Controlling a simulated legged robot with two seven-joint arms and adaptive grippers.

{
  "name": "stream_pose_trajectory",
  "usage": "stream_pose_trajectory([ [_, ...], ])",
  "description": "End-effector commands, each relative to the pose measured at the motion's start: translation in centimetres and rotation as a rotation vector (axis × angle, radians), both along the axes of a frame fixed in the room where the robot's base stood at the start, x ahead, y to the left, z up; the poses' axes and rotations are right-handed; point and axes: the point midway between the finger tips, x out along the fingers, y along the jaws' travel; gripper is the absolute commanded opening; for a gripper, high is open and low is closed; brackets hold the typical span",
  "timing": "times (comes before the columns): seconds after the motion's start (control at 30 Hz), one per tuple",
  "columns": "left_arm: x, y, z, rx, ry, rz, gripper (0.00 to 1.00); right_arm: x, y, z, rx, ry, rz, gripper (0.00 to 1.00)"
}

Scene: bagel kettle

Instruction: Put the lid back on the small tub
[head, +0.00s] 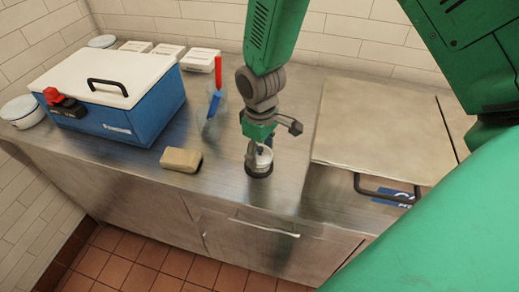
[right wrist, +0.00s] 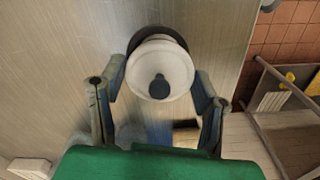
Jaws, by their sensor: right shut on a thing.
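The white round lid (right wrist: 160,62) with a dark knob is between the fingers of my right gripper (right wrist: 158,90) in the right wrist view. In the head view my right gripper (head: 262,143) points down and is shut on the lid (head: 264,159). Directly beneath it a dark round rim (right wrist: 152,33) shows, standing on the counter; it also shows in the head view (head: 258,171). The small tub's body is mostly hidden under the lid, and I cannot tell whether the lid is seated on it. My left gripper is not in view.
A tan block (head: 181,160) lies on the steel counter (head: 222,175) to the left. A clear jar (head: 211,112) with red and blue handles stands behind it. A blue cooler (head: 120,115) fills the left. A flat-topped unit (head: 385,130) with a dark handle is at right. The counter's front edge is close.

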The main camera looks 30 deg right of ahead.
Motion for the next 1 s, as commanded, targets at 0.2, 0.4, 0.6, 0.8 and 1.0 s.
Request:
stream_pose_trajectory([
  [0.2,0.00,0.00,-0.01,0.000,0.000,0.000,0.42,0.00,0.00,0.00,0.000,0.000,0.000,0.47],
  [0.4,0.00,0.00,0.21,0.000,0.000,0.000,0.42,0.00,-0.02,0.02,0.000,0.000,0.000,0.47],
  [0.6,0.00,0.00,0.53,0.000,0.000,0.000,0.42,0.00,-0.08,-0.03,0.000,0.000,0.000,0.47],
  [0.8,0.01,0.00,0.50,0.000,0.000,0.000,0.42,0.00,-0.09,-0.10,0.000,0.000,0.000,0.47],
  [1.0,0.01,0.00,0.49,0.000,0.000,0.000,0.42,0.00,-0.08,-0.09,0.000,0.000,0.000,0.64],
])
